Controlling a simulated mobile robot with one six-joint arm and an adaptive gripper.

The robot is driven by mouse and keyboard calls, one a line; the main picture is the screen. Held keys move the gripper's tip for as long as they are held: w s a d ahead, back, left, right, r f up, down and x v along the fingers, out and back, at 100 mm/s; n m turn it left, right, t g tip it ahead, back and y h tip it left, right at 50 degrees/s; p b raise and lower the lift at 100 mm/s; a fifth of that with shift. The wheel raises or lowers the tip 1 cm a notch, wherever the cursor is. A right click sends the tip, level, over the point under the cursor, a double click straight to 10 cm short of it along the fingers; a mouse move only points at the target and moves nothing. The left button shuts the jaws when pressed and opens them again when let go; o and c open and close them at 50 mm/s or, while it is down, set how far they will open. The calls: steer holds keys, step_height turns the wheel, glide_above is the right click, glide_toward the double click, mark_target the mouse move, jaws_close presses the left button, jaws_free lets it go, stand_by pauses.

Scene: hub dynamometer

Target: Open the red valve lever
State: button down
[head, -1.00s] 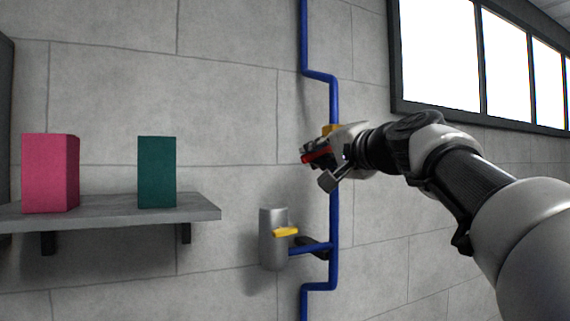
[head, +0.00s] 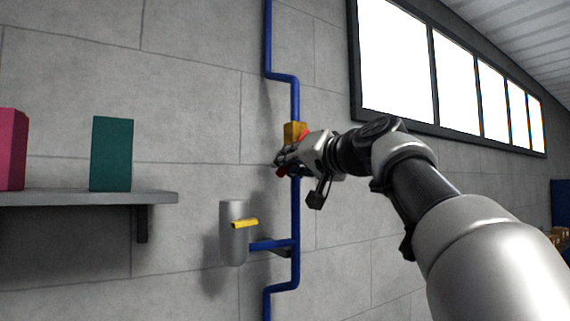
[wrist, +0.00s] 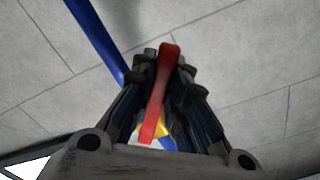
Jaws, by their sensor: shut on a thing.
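The red valve lever (wrist: 161,90) lies lengthwise between the two fingers of my gripper (wrist: 166,75) in the wrist view, and the fingers are closed around it. In the head view my gripper (head: 283,161) is at the blue pipe. A red end of the lever shows just below it and another red bit shows by the yellow valve body (head: 293,131). The middle of the lever is hidden by the fingers. The valve body sits on the vertical blue pipe (head: 295,215), and part of it also shows behind the lever in the wrist view (wrist: 162,129).
Below left, a grey cylinder (head: 232,245) with a yellow handle (head: 245,223) joins the pipe by a side branch. At left, a shelf (head: 150,198) carries a green box (head: 111,154) and a pink box (head: 11,150). Windows (head: 395,60) are at upper right.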

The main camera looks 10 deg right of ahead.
steer(key=shift+f, duration=0.1)
steer(key=c, duration=1.6)
jaws_free()
steer(key=shift+o, duration=0.2)
steer(key=v, duration=1.2)
steer(key=shift+c, duration=0.5)
